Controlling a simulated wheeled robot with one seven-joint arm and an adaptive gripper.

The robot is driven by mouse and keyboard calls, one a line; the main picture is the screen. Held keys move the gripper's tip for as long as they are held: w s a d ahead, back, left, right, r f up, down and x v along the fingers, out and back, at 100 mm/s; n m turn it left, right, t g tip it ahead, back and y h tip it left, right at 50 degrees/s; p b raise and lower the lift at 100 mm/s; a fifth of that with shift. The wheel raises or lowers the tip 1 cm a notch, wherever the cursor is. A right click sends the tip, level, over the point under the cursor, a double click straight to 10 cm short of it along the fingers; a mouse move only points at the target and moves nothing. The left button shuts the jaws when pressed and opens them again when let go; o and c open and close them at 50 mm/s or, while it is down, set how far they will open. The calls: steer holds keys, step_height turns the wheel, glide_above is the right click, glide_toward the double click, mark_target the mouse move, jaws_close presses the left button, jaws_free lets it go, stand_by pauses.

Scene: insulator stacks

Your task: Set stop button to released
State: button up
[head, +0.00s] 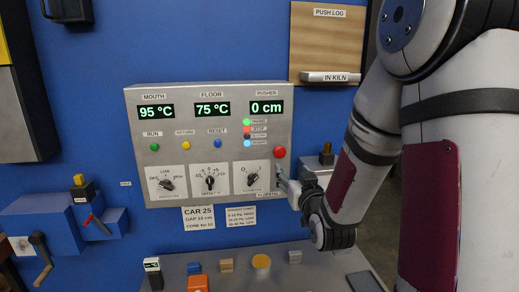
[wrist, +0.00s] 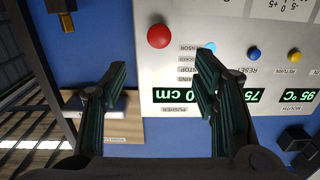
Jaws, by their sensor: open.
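A round red button (head: 280,152), the likely stop button, sits at the right edge of the grey control panel (head: 215,130). It carries no readable label, and I cannot tell if it is pressed in or out. In the wrist view, which is upside down, the red button (wrist: 158,36) is near the top, between and beyond my two fingertips. My gripper (wrist: 160,75) is open with nothing between its dark ridged fingers. In the head view my gripper (head: 284,182) is at the panel's lower right, just below the red button, and partly hidden by my wrist.
The panel holds displays, small green, yellow and blue buttons, indicator lights and rotary knobs (head: 251,180). A wooden board (head: 328,40) with a ledge is above right. A small box with a brass top (head: 326,155) is right of the panel. A bench with blocks (head: 226,265) lies below.

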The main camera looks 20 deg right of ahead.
mark_target(280, 152)
steer(key=b+x, duration=0.4)
steer(key=x, duration=1)
steer(key=shift+r, duration=0.15)
